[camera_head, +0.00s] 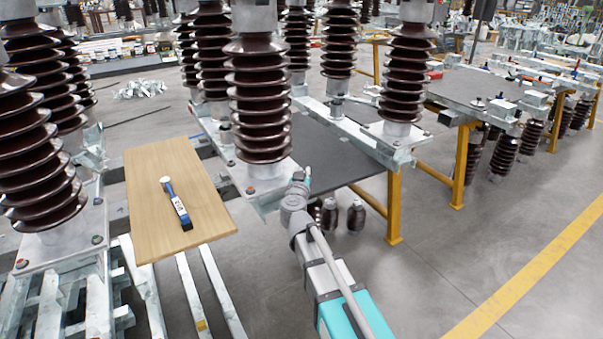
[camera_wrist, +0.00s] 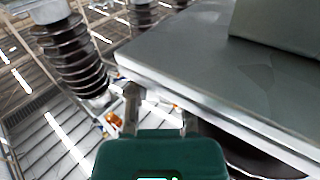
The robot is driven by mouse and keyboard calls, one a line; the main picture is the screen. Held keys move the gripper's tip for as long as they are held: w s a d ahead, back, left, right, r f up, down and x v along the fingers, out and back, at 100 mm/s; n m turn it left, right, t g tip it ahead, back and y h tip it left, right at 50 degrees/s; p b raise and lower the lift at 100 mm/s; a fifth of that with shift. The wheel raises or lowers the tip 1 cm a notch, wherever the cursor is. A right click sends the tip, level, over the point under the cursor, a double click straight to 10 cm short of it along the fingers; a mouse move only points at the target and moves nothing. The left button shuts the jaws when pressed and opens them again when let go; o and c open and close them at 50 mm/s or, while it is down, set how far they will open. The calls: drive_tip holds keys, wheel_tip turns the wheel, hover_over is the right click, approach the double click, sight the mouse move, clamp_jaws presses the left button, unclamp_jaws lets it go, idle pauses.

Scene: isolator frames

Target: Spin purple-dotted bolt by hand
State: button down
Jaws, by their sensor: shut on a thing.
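My gripper (camera_head: 304,178) is at the corner of the metal base under the central brown insulator (camera_head: 262,100). In the wrist view my gripper (camera_wrist: 160,108) has its two grey fingers at the edge of a grey metal plate (camera_wrist: 190,65). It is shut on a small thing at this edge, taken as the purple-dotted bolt. The bolt is hidden by the fingers and plate, and no purple dot can be made out. Another bolt (camera_head: 250,189) with a pale, reddish top shows on the base, left of my gripper.
A blue-handled tool (camera_head: 180,208) lies on a wooden board (camera_head: 147,235) at left. More brown insulators (camera_head: 408,75) stand behind on metal rails. A dark-topped table (camera_head: 328,150) with yellow legs is beyond my gripper. The floor at right is open, with a yellow line (camera_head: 540,265).

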idle(0.3)
drive_tip(key=shift+c, duration=2.4)
unclamp_jaws()
drive_tip(key=s, duration=1.2)
drive_tip(key=shift+a, duration=0.3)
